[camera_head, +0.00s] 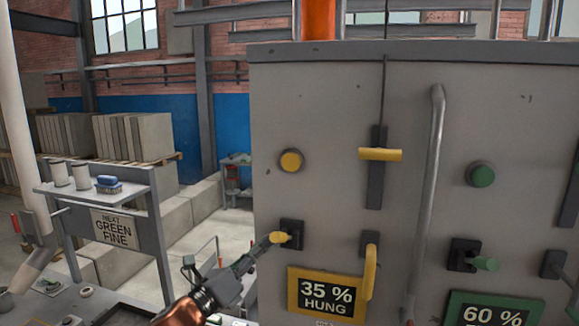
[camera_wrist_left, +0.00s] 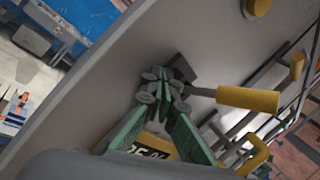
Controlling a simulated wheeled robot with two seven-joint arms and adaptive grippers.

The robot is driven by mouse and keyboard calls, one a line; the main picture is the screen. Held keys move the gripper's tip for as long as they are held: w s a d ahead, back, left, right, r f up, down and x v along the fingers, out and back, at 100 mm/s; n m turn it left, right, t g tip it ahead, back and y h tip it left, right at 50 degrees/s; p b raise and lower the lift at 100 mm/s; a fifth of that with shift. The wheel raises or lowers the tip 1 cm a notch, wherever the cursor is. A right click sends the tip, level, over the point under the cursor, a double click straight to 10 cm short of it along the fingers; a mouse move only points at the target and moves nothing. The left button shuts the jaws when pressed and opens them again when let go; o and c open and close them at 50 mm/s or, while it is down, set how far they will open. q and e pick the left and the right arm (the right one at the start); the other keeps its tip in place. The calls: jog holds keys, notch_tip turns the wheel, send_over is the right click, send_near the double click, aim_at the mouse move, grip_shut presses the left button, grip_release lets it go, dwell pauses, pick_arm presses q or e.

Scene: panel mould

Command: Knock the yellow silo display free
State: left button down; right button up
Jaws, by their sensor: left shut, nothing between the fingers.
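The yellow silo display (camera_head: 325,295) is a yellow-framed panel reading "35 % HUNG", low on the grey cabinet front. In the left wrist view, part of it (camera_wrist_left: 155,145) shows behind my fingers, which hide the rest. My left gripper (camera_head: 266,241) is shut and empty, left of and above the display. Its tips are close to a black bracket (camera_head: 291,228) with a yellow-ended lever (camera_head: 281,238); I cannot tell whether they touch. In the left wrist view my gripper (camera_wrist_left: 163,84) is beside that bracket, with the lever's yellow grip (camera_wrist_left: 247,98) to the right. My right gripper is not in view.
The grey cabinet (camera_head: 320,110) carries a yellow knob (camera_head: 291,160), a yellow T-handle (camera_head: 380,154), a yellow hooked handle (camera_head: 371,270) and a long vertical rail (camera_head: 430,190). A green display (camera_head: 495,310) sits to the right. A shelf stand (camera_head: 100,180) stands left.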

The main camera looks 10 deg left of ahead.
aim_at(291, 162)
pick_arm(q)
jog(key=s+d+r+m+h, duration=0.1)
jog(key=s+r+m+h, duration=0.1)
jog(key=r, duration=0.4)
jog(key=s+d+r+m+h, duration=0.2)
jog(key=s+r+m, duration=0.2)
jog(key=r+m, duration=0.2)
jog(key=s+d+r+m+g+h, duration=0.1)
jog(key=s+r+m+h, duration=0.1)
jog(key=r, duration=0.5)
jog(key=shift+s+d+r+m+h, duration=0.35)
jog(key=shift+s+m, duration=0.35)
jog(key=shift+m, duration=0.5)
jog(key=w+p, duration=0.2)
jog(key=w, duration=0.6)
jog(key=shift+w+d, duration=0.15)
jog(key=shift+w, duration=0.25)
jog(key=shift+w, duration=0.15)
jog(key=shift+w+p, duration=0.3)
jog(key=shift+p, duration=0.05)
